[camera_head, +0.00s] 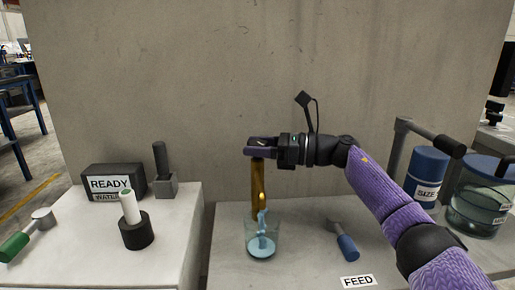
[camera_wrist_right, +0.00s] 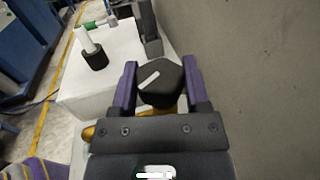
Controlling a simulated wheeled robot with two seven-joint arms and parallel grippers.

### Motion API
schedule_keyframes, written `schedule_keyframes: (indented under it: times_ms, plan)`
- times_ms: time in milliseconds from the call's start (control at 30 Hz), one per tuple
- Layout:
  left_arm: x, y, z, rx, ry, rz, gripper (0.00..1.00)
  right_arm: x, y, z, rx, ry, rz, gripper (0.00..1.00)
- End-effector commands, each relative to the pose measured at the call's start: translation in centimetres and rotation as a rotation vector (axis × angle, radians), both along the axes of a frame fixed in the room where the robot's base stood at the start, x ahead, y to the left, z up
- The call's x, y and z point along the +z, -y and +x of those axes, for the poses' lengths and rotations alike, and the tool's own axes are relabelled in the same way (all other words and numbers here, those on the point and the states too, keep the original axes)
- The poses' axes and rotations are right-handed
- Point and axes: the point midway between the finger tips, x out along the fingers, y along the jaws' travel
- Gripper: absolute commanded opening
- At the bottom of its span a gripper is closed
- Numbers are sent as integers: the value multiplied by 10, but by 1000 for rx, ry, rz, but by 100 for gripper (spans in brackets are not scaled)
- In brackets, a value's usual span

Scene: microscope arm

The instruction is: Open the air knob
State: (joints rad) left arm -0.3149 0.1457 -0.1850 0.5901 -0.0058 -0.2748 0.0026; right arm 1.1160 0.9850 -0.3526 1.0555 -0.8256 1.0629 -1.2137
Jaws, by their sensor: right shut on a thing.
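The black knob (camera_wrist_right: 160,90) with a white pointer line shows in the right wrist view, between the two purple fingers of my right gripper (camera_wrist_right: 161,78). The fingers are shut on its sides. The white line runs diagonally across its top. In the head view my right gripper (camera_head: 256,148) is at the top of an upright brass post (camera_head: 258,182) and hides most of the knob. My left gripper is not in view.
A blue-handled lever (camera_head: 346,246), a FEED label (camera_head: 358,281) and a blue canister (camera_head: 428,165) are to the right. A READY box (camera_head: 113,181) and white-topped stick (camera_head: 131,208) stand left.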

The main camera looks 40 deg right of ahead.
Motion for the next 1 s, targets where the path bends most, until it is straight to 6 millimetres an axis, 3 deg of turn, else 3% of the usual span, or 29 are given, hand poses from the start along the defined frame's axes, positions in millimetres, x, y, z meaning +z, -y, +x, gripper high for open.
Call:
schedule_keyframes:
  times_ms: [167,200,367,667,1000]
  plan:
    - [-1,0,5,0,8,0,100,1,0,0,-1,2,2,0]
    - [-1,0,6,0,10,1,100,1,0,0,-1,2,2,64]
    - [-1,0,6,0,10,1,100,1,0,0,-1,1,1,95]
    - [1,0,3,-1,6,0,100,1,3,-3,-2,0,0,95]
    - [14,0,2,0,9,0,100,1,49,-49,-3,-1,1,95]
